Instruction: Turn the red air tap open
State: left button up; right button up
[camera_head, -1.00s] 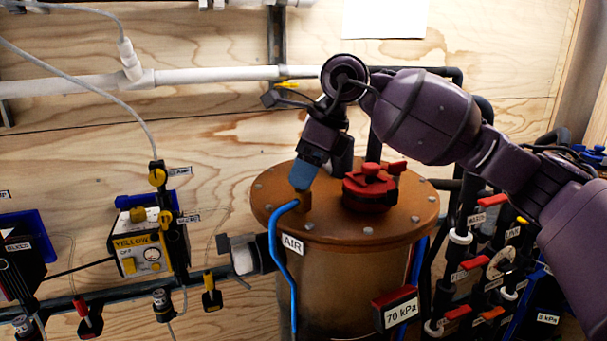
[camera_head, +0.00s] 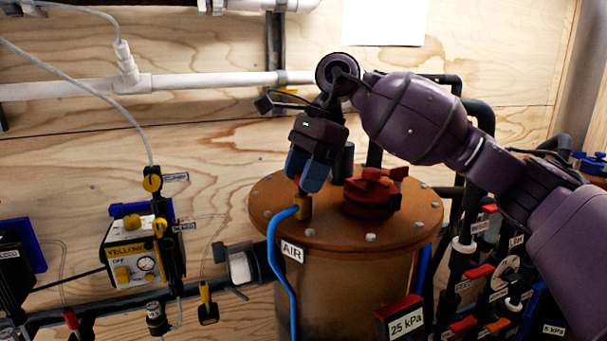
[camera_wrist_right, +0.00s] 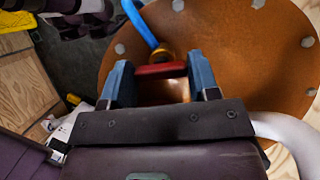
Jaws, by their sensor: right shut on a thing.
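The red air tap handle (camera_wrist_right: 160,70) sits on a brass fitting (camera_head: 304,204) on the rusty tank lid (camera_head: 395,230). A blue hose (camera_head: 274,250) runs from the fitting, past the AIR label (camera_head: 292,251). My right gripper (camera_head: 307,175) is over the fitting, its blue fingers pointing down. In the right wrist view, the fingers (camera_wrist_right: 160,84) are on either side of the red handle, which lies crosswise between them; the gripper is shut on it. In the head view, the fingers mostly hide the handle. My left gripper is not in view in the head view.
A red cap (camera_head: 372,195) stands on the lid right of my gripper. A display (camera_head: 404,320) reads 25 kPa. A yellow box (camera_head: 133,255) and valves are at the left; a dark pipe manifold (camera_head: 465,245) with red handles is at the right.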

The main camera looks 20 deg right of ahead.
jog(key=shift+r, duration=0.1)
jog(key=o, duration=0.8)
jog(key=shift+c, duration=0.2)
jog(key=shift+o, duration=0.8)
jog(key=v, duration=1)
jog(key=shift+d+r, duration=0.2)
jog(key=shift+r, duration=0.1)
